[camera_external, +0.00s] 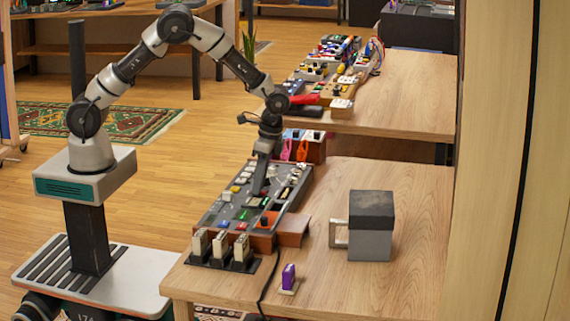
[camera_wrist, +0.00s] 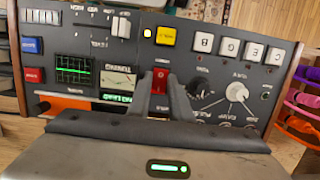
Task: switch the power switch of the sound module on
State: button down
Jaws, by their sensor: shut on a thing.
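The sound module (camera_external: 228,215) is a grey panel with wooden ends, lying on the near wooden table and covered with knobs, buttons and small displays. My gripper (camera_external: 260,190) reaches down onto the middle of its panel. In the wrist view my gripper (camera_wrist: 160,92) has its two grey fingers close around a small red switch (camera_wrist: 161,76), one on each side, and is shut on it. The switch's lower part is hidden between the fingers. Its label and whether it is on cannot be made out.
In the wrist view a yellow button (camera_wrist: 166,36), white lettered buttons (camera_wrist: 228,47), a lit green scope (camera_wrist: 74,69) and a large dial (camera_wrist: 236,92) surround the switch. A grey box with a handle (camera_external: 371,225) and a purple-topped piece (camera_external: 288,277) stand on the table, right of the module.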

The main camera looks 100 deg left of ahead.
jog(key=shift+w+g, duration=0.1)
jog(key=shift+g, duration=0.2)
jog(key=c, duration=1.9)
grip_release()
jog(key=shift+o, duration=0.2)
jog(key=p+v, duration=0.2)
jog(key=v, duration=1.5)
jog(key=shift+r+p, duration=0.25)
jog(key=shift+p, duration=0.15)
